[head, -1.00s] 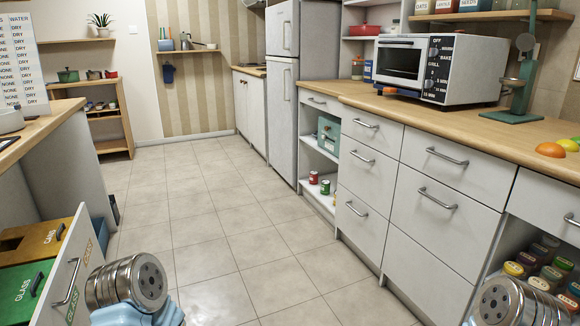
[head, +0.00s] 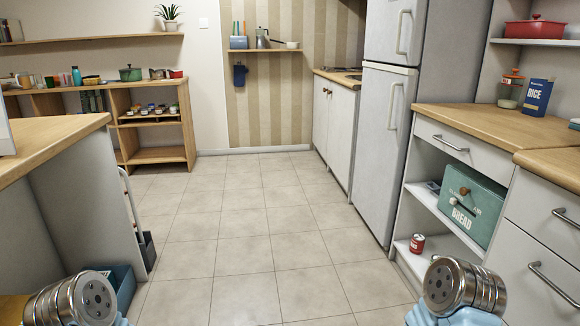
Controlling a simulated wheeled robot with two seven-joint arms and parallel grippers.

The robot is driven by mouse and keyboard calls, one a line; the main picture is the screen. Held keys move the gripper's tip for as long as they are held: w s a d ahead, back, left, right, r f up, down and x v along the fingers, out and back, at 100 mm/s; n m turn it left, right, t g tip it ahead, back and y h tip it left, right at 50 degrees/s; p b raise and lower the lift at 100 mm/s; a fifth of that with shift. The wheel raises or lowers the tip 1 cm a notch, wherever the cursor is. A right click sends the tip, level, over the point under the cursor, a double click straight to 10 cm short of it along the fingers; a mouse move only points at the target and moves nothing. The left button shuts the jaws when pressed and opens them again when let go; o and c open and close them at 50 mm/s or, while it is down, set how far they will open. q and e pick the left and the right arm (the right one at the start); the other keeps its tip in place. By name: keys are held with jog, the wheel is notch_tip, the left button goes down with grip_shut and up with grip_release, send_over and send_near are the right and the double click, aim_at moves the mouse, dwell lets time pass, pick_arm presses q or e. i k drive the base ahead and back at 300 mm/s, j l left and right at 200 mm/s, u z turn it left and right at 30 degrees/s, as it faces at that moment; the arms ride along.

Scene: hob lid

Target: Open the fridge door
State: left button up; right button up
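The fridge (head: 383,150) is a tall white unit with two doors, standing right of centre beyond the counter. Its lower door has a long vertical handle (head: 392,106), and the upper door has a shorter handle (head: 403,32). Both doors are shut. My two arms show at the bottom corners of the head view as round metal joints on light blue links. Neither gripper is in view, and both arms are well short of the fridge.
The tiled floor (head: 245,235) is clear up to the fridge. The wooden counter (head: 492,127) with drawers and an open shelf holding a green bread bin (head: 468,203) and red can (head: 417,243) lines the right. An island (head: 75,170) stands left. Low cabinets (head: 337,125) stand beyond the fridge.

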aim_at(389, 92)
jog(key=i+z, duration=0.3)
jog(key=i, duration=0.2)
jog(key=i+j+z, duration=0.25)
jog(key=i, duration=0.25)
jog(key=i+j+z, duration=0.1)
jog(key=i+z, duration=0.2)
jog(key=i, duration=0.25)
